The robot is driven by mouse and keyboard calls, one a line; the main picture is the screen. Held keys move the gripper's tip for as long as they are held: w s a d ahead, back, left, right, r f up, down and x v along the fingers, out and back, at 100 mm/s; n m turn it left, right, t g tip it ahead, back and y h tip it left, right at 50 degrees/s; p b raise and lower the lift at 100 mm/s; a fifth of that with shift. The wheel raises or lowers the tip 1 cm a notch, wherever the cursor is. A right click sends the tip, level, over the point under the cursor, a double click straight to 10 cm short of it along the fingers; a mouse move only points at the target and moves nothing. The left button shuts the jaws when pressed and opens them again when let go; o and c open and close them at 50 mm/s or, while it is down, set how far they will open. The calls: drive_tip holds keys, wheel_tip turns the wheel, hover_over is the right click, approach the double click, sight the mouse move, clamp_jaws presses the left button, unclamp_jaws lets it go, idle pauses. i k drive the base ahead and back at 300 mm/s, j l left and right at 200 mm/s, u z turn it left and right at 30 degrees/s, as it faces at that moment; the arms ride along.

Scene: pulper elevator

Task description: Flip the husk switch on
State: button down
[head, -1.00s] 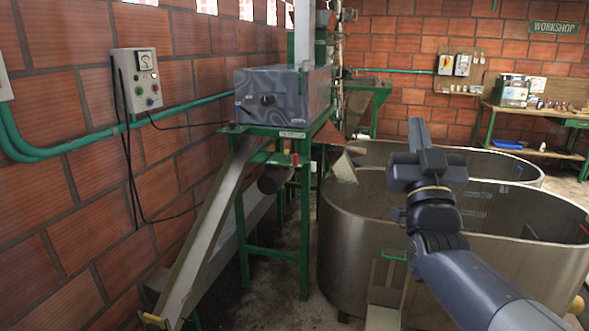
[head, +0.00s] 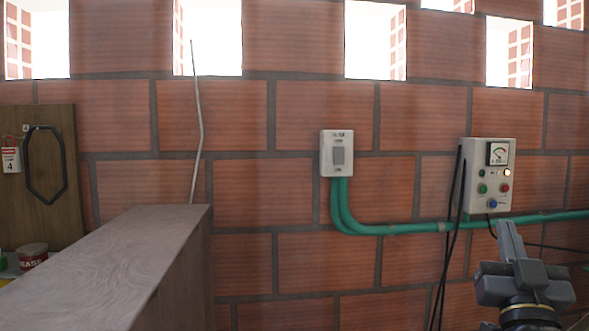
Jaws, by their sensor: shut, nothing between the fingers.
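A small pale switch box (head: 337,153) with a grey rocker is fixed to the brick wall near the middle of the head view. Its label is too small to read, and I cannot tell whether the rocker is on or off. Green conduit runs down from it. To the right is a grey control box (head: 489,178) with a dial meter and several coloured buttons and lamps. My gripper (head: 511,243) is at the lower right, below the control box in the picture, shut and empty. It appears apart from both boxes.
A wooden partition or cabinet (head: 115,265) stands at the lower left. A wooden board (head: 42,170) with a black loop and a numbered tag is at the far left, above a small can (head: 32,256). Green conduit (head: 400,228) and black cables run along the wall.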

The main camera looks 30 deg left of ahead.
sight(339, 152)
drive_tip(key=i+j+u, duration=0.15)
drive_tip(key=i+u, duration=0.7)
drive_tip(key=i+l, duration=0.05)
